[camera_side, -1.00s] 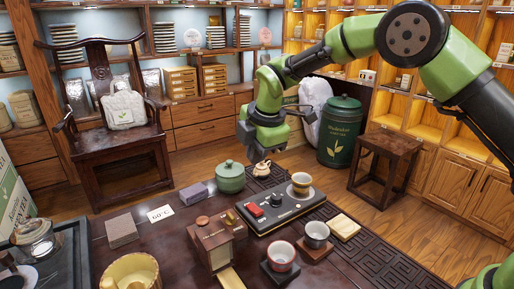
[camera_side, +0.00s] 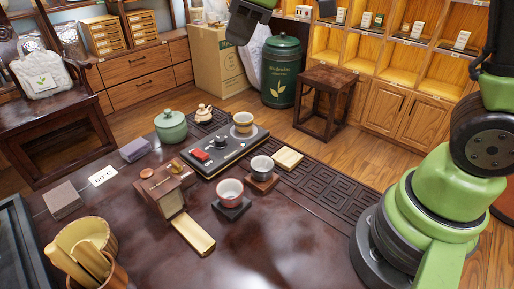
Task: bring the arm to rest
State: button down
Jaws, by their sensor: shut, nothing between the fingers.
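My gripper (camera_side: 237,32) hangs at the top edge of the view, a dark shape under a green wrist part, partly cut off. It is shut with nothing held, high and clear of the table. My green arm stands at the right, and its upper part leaves the frame at the top.
The dark tea table (camera_side: 285,238) holds a green lidded jar (camera_side: 171,127), a black scale (camera_side: 215,158) with a cup (camera_side: 243,121) on it, a red-rimmed cup (camera_side: 230,190) and a dark cup (camera_side: 262,166). A green tin (camera_side: 281,70) and stool (camera_side: 325,98) stand behind.

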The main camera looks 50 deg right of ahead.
jog(key=s+d+m+t+y, duration=0.1)
jog(key=s+d+m+t, duration=0.1)
jog(key=s+m, duration=1.1)
jog(key=s, duration=0.6)
jog(key=shift+r, duration=0.4)
